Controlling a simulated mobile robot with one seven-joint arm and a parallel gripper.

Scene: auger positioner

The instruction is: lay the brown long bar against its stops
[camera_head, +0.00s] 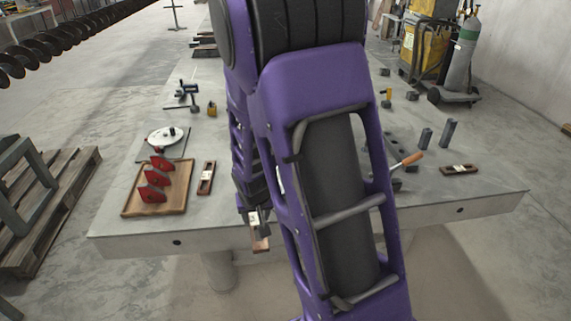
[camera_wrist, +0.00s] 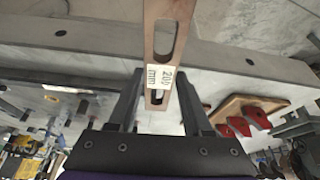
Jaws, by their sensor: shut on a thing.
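My gripper (camera_head: 256,213) is shut on a brown long bar (camera_head: 261,243) at the table's front edge, left of my arm in the head view. In the wrist view the bar (camera_wrist: 167,14) runs up out of the picture from between the fingers (camera_wrist: 159,80). It has a long slot and a white label reading about 200 mm. Two similar brown bars lie on the table: one (camera_head: 206,178) beside the wooden tray, one (camera_head: 460,169) at the right. Which parts are the stops I cannot tell; my arm hides the middle of the table.
The grey table (camera_head: 110,231) carries a wooden tray (camera_head: 128,205) with red pieces at the left and a round white dial (camera_head: 161,138) behind it. Two upright dark blocks (camera_head: 448,132) and an orange-handled tool (camera_head: 412,159) stand or lie at the right. The front right is clear.

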